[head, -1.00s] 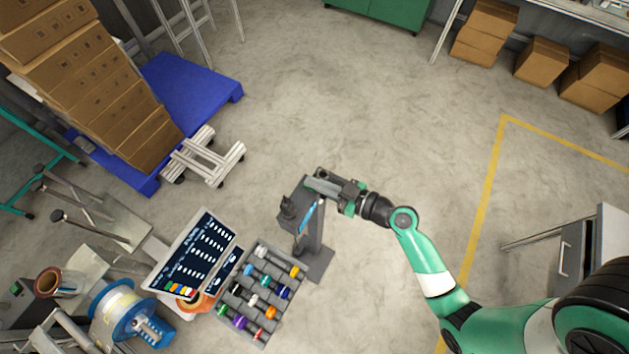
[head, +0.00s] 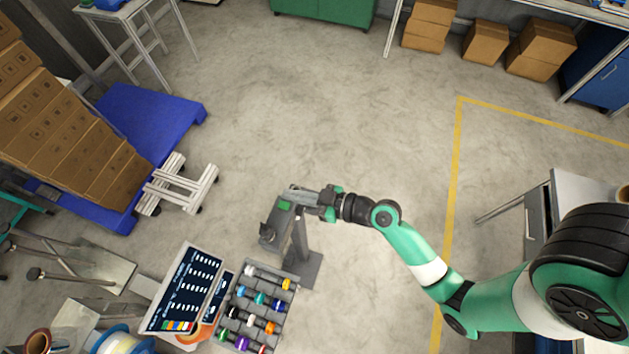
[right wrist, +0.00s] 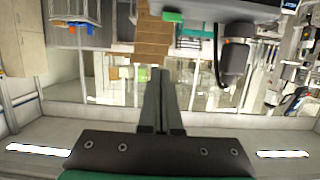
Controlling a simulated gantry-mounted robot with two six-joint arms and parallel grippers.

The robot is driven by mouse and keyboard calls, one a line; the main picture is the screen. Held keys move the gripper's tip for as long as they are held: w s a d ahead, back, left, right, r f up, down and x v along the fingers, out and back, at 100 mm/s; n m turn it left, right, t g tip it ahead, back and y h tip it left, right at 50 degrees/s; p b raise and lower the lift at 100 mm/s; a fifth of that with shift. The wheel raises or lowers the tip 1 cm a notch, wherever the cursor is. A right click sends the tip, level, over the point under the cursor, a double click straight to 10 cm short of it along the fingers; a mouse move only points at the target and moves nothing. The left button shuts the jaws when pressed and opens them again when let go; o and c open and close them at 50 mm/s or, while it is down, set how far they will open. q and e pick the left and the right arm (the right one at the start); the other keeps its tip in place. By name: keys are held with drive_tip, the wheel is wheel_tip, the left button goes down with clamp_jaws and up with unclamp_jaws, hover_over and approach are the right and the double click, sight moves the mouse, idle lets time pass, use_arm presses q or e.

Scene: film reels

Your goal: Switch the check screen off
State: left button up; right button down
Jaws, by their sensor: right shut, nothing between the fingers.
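A grey device (head: 272,228) stands on a grey post (head: 302,245) near the middle of the head view. A green patch (head: 284,205) shows on its top; a green block also shows in the right wrist view (right wrist: 172,16). I cannot tell whether this device carries the check screen. A tilted panel (head: 186,288) at lower left has a lit display with white marks and coloured blocks. My right gripper (head: 297,190) is shut and empty, close beside the device's upper end; contact cannot be told. Its closed fingers (right wrist: 160,72) point forward in the wrist view. My left gripper is out of view.
A rack of colourful-ended reels (head: 257,308) stands below the device, beside the lit panel. A blue pallet (head: 150,115) with stacked cartons (head: 70,135) and a white frame (head: 180,190) are to the left. The floor behind and right of the device is clear.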

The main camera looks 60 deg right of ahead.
drive_tip(key=r+v, duration=0.1)
drive_tip(key=v, duration=0.6)
drive_tip(key=shift+w+p, duration=0.15)
drive_tip(key=shift+p, duration=0.3)
drive_tip(key=shift+a, duration=0.1)
